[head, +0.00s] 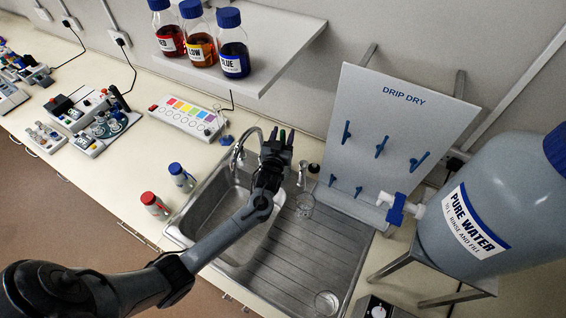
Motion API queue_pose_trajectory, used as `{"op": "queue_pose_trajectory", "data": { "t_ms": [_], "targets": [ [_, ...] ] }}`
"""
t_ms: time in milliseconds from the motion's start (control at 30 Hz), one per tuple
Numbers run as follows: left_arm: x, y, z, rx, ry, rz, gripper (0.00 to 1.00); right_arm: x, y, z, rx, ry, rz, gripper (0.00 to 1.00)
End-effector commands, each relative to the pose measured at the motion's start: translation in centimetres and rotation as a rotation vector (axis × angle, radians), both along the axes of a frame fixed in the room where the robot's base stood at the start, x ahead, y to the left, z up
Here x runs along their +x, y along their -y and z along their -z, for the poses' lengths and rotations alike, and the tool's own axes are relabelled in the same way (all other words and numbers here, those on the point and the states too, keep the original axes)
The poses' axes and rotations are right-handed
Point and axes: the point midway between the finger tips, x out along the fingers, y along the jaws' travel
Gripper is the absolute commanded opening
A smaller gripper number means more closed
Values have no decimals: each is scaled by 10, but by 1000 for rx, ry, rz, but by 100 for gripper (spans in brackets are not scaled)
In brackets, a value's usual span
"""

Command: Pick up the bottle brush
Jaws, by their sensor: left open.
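My left gripper (277,137) is over the back edge of the steel sink (205,205), pointing away toward the wall. It is open, seen from behind, and its body hides what lies right beyond it. I cannot make out the bottle brush for certain. A small dark-topped item (313,168) stands at the sink's back edge, just right of the gripper, too small to identify. My right gripper is not in view.
The tap (238,152) stands close left of the gripper. A glass beaker (305,204) is on the drainer, below the pegged drip board (388,120). The pure water tank (490,200) is at the right. A bottle shelf (270,50) overhangs the back.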

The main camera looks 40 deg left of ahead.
Motion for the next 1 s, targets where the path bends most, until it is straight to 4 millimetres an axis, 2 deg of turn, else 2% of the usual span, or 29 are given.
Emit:
{"op": "queue_pose_trajectory", "data": {
  "t_ms": [133, 400, 467, 833, 1000],
  "targets": [
    [0, 0, 0, 0, 0, 0, 49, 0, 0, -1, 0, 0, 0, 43],
    [0, 0, 0, 0, 0, 0, 8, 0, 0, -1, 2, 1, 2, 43],
    [0, 0, 0, 0, 0, 0, 0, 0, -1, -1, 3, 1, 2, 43],
    [0, 0, -1, 0, 0, 0, 0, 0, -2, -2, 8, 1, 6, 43],
    [0, 0, -8, 0, 0, 0, 0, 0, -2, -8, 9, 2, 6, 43]
  ]
}}
